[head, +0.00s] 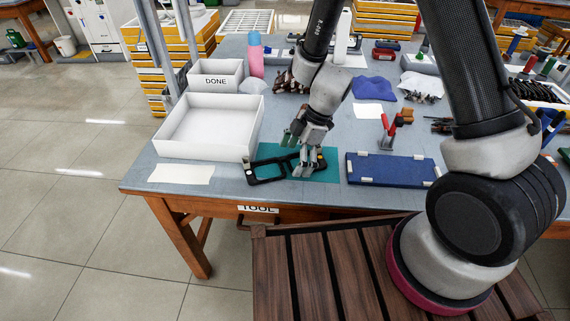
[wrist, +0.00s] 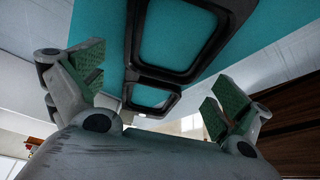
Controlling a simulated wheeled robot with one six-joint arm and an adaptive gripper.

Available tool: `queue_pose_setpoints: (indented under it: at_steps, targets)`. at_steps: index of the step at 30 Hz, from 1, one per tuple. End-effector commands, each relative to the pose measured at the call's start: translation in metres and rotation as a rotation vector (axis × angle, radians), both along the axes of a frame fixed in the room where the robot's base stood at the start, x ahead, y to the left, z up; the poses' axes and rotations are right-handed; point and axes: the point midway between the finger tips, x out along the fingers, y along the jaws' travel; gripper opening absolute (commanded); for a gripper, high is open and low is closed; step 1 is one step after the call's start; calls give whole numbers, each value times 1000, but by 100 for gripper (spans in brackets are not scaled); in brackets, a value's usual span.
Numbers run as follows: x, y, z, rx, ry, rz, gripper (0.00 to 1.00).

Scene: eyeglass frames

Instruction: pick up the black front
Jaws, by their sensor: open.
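The black front (head: 266,172) is an eyeglass frame front with two rounded openings. It lies on and beside a teal mat (head: 325,172) near the front edge of the table. My gripper (head: 303,172) is just over its right part and hides some of it. In the wrist view, the black front (wrist: 133,48) passes between the finger pads, and its two openings show the teal mat (wrist: 97,22) and other surfaces. My gripper (wrist: 153,92) is open, with green-padded fingers spread wide on either side. I cannot tell whether a finger touches the front.
A large white tray (head: 205,154) stands left of the front, with a smaller box marked DONE (head: 216,82) behind it. A dark blue pad (head: 392,171) lies to the right. Red-handled pliers (head: 387,133) stand behind that pad. White paper (head: 181,174) lies at the left front edge.

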Motion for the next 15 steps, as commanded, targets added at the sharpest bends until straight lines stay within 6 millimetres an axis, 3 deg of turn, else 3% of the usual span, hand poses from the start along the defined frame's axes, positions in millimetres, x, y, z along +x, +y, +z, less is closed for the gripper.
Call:
queue_pose_setpoints:
  at_steps: [15]
  targets:
    - [0,0,-5,0,1,-2,100]
